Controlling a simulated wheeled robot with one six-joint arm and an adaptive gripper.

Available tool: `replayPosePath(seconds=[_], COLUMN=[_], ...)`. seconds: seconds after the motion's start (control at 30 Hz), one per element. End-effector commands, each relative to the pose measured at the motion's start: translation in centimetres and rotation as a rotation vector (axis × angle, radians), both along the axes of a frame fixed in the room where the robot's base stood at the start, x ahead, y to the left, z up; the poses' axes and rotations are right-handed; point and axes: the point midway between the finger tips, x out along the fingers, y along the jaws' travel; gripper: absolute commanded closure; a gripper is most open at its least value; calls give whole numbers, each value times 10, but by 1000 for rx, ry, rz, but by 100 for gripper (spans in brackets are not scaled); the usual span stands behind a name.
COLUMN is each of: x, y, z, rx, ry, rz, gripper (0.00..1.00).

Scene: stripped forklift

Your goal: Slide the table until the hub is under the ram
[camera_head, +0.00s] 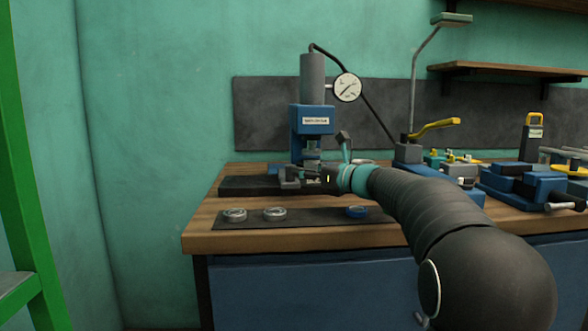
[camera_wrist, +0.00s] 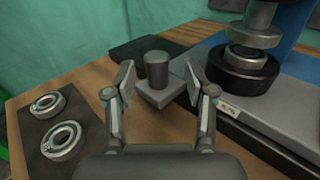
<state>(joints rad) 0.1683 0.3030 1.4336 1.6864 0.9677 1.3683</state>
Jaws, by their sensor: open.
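In the wrist view, the sliding table is a long grey plate (camera_wrist: 232,118) with a small label on its side. A grey block with an upright round knob (camera_wrist: 157,70) sticks out at its near end. My gripper (camera_wrist: 160,84) is open, its two fingers on either side of the knob, with gaps showing. The black round hub (camera_wrist: 243,78) sits on the plate with a metal bearing ring on top. The silver ram (camera_wrist: 256,32) is above and slightly right of the hub; exact alignment I cannot tell. In the head view my gripper (camera_head: 300,178) is at the press, hiding the hub.
The blue press (camera_head: 312,121) has a dial gauge (camera_head: 347,87). A blue vise (camera_head: 523,184) and other tools crowd the right side.

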Motion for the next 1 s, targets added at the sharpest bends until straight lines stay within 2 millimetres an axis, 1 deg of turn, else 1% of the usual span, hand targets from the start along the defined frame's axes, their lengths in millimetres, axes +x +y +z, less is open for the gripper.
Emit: replayPosePath(seconds=[0.03,0.2,0.3,0.43,0.6,1.0], x=[-8,-31,-42,-51,-56,-56], y=[-9,-33,-43,-52,-57,-57], z=[1,0,0,0,0,0], rx=[1,1,1,0,0,0], ry=[-1,1,-1,0,0,0], rz=[-3,-4,-4,-2,-1,-1], gripper=[45,45,45,45,45,45])
